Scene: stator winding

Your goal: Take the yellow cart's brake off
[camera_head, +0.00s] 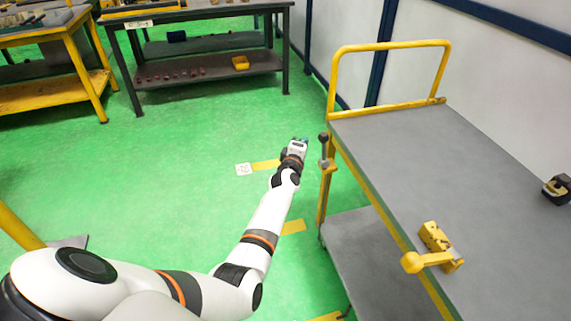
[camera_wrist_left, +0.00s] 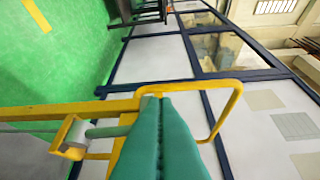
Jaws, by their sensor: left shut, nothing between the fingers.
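The yellow cart (camera_head: 448,135) with a grey top stands at the right in the head view. A short upright lever with a dark knob (camera_head: 323,138) is mounted at its left side, near the far corner. My left gripper (camera_head: 300,142) is just left of this lever, apart from it, with its teal fingers shut and empty. In the left wrist view the shut teal fingers (camera_wrist_left: 160,140) overlap the cart's yellow frame (camera_wrist_left: 55,111). A yellow bracket and grey rod (camera_wrist_left: 102,132) show left of them; contact cannot be told. My right gripper is out of view.
A yellow fixture with a round knob (camera_head: 436,240) sits on the cart top, and a dark and yellow part (camera_head: 558,188) lies at its right edge. A dark workbench (camera_head: 205,63) stands at the back. Green floor (camera_head: 180,150) is clear left of my arm.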

